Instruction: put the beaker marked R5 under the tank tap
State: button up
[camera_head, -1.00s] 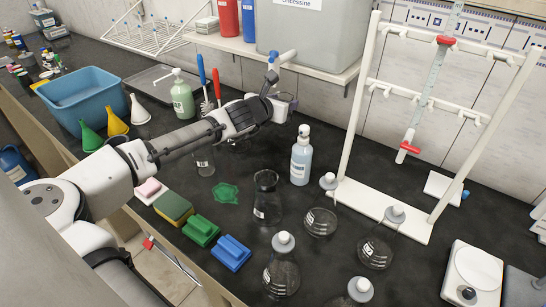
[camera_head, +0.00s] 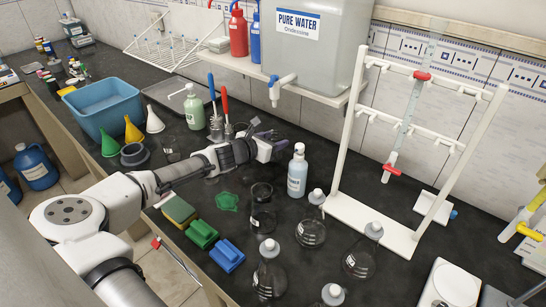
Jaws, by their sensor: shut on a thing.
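The water tank (camera_head: 318,55), labelled PURE WATER, stands on a shelf, and its tap (camera_head: 276,91) points down over the bench. My gripper (camera_head: 274,148) is below the tap, low over the dark bench and left of the blue pump bottle. It is shut on a clear glass beaker (camera_head: 268,134), which is mostly hidden by the gripper; no marking on it is readable. I cannot tell whether the beaker touches the bench. Another clear glass vessel (camera_head: 262,210) stands nearer, in front of the gripper.
A blue pump bottle (camera_head: 297,171) stands close right of the gripper. A white burette stand (camera_head: 372,225) is farther right, with several stoppered flasks in front. Sponges and brushes (camera_head: 203,233) line the front edge. A green bottle (camera_head: 194,108) stands back left.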

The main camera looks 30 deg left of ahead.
jog(key=shift+f+p, duration=0.75)
jog(key=shift+f, duration=2.1)
jog(key=shift+f, duration=0.15)
jog(key=o, duration=1.1)
jog(key=b+v, duration=0.3)
jog(key=v, duration=0.9)
